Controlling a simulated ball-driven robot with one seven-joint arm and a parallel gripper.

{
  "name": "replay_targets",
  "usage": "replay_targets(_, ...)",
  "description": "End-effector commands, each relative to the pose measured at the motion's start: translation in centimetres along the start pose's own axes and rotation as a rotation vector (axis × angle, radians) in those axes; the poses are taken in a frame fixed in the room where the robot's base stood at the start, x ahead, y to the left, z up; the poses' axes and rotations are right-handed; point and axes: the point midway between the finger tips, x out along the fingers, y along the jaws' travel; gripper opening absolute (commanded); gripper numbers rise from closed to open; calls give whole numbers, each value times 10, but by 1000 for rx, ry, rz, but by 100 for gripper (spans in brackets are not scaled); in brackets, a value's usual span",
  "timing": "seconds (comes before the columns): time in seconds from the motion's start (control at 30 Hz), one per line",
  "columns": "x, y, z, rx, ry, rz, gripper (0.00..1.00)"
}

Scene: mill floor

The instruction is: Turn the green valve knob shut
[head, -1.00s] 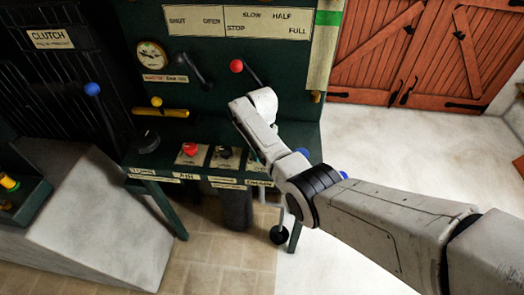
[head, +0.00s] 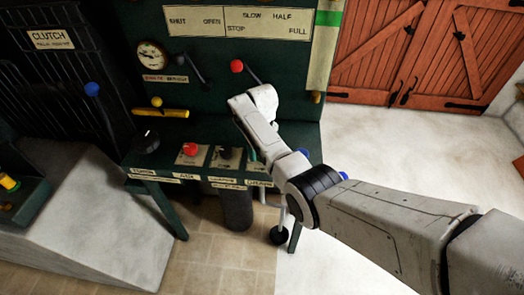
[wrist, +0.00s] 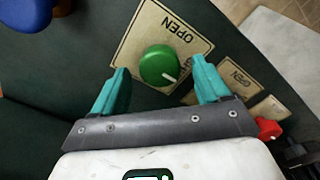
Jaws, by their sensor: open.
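The green valve knob (wrist: 160,66) shows in the wrist view, round with a pale pointer line toward its lower right. It sits on a cream plate (wrist: 186,30) marked OPEN. My gripper (wrist: 158,78) is open, its two teal fingers spread on either side of the knob's near side. I cannot tell whether the fingers touch the knob or how high above it they are. In the head view my arm hides most of the knob and the gripper at the right end of the console shelf.
A red knob (head: 191,149) and a dark control stand left along the green console shelf (head: 165,160). A red-balled lever (head: 237,66) rises behind my arm. A blue knob (wrist: 38,12) shows at the wrist view's upper left. Open floor (head: 400,150) lies right.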

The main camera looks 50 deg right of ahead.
Motion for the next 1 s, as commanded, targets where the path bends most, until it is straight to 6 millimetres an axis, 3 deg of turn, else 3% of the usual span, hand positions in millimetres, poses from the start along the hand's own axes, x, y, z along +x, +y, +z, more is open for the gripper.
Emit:
replay_targets(0.3, -60, 0, -1, 0, 5, 0, 76)
replay_targets(0.5, -87, 0, -1, 0, 3, 0, 76)
replay_targets(1.0, -97, 0, 0, 1, 1, 0, 76)
